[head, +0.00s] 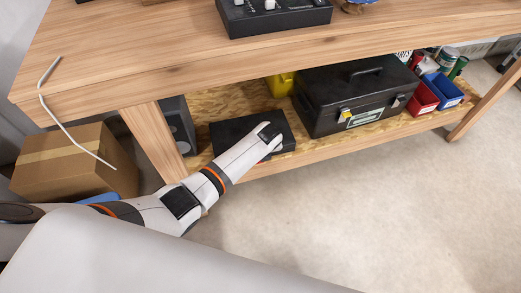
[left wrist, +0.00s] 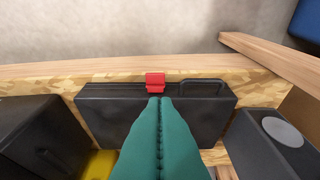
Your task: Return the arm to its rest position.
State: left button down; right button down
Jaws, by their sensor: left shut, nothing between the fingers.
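My left arm reaches from the lower left of the head view to the workbench's lower shelf. My left gripper (head: 273,139) is at a flat black case (head: 228,131), with its fingers hidden in that view. In the left wrist view the teal fingers of my left gripper (left wrist: 160,100) are shut together and empty. Their tips point at the red latch (left wrist: 155,82) on the front of the black case (left wrist: 103,110). I cannot tell whether they touch it. My right gripper is not in view.
The wooden workbench (head: 150,70) overhangs the shelf. A black toolbox (head: 330,106) and a yellow item (head: 281,85) are right of the case, and a dark speaker (head: 176,122) is left. A cardboard box (head: 70,170) sits at left. The floor (head: 360,210) in front is clear.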

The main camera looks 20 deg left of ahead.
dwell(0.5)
